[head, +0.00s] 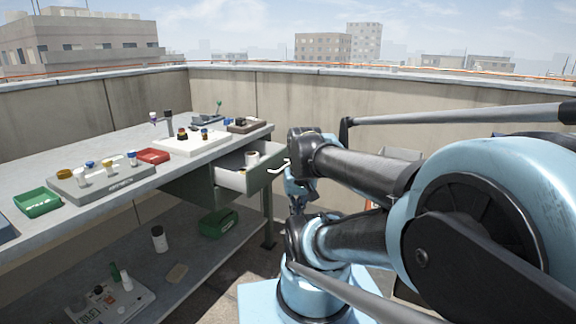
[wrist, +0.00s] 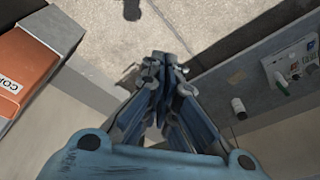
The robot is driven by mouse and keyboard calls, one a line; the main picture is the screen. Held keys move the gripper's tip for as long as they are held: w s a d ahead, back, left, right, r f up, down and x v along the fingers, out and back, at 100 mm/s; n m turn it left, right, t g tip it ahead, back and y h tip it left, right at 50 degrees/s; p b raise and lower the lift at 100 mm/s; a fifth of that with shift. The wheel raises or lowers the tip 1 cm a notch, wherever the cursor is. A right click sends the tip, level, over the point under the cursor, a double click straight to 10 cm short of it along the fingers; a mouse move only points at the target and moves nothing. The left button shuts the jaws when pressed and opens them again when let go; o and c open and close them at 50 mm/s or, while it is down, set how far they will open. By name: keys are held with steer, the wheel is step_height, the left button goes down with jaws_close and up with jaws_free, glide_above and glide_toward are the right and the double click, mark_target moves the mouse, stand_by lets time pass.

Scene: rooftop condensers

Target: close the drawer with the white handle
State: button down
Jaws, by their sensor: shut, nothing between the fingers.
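The drawer (head: 233,178) under the workbench is pulled open in the head view. Its grey-green front carries a white bar handle (head: 279,168). A white cylinder (head: 252,158) and a small yellow item are inside it. In the head view the dark wrist of my arm is just right of the handle, and the blue part hangs beneath it; whether it touches the drawer cannot be told. In the wrist view my gripper (wrist: 164,62) is shut and empty, over the pale floor. I cannot make out the drawer or handle in the wrist view.
The workbench top (head: 40,170) holds several trays and parts, including a green bin (head: 37,202). An orange box (wrist: 32,70) sits at left in the wrist view.

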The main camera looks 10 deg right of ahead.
steer(key=w+d+r+m+y, duration=0.1)
steer(key=w+r+m, duration=0.25)
steer(key=w, duration=0.45)
steer(key=w+d+r+m+y, duration=0.1)
steer(key=w+d+r+m, duration=0.1)
steer(key=w+m, duration=0.4)
steer(key=w+d+r+m+y, duration=0.1)
steer(key=w+r+m+y, duration=0.2)
steer(key=w, duration=0.6)
steer(key=w+d+f+m+t+y, duration=0.1)
steer(key=w+d+f+m+t, duration=0.15)
steer(key=w+d+m, duration=0.55)
steer(key=w+d+f+m+t, duration=0.1)
steer(key=w+d+f+m, duration=0.3)
steer(key=w+d, duration=0.6)
steer(key=w+a+f, duration=0.5)
steer(key=w+a, duration=0.3)
steer(key=a, duration=0.1)
steer(key=shift+w+f+m, duration=0.2)
steer(key=shift+f+m, duration=0.15)
steer(key=shift+w, duration=0.15)
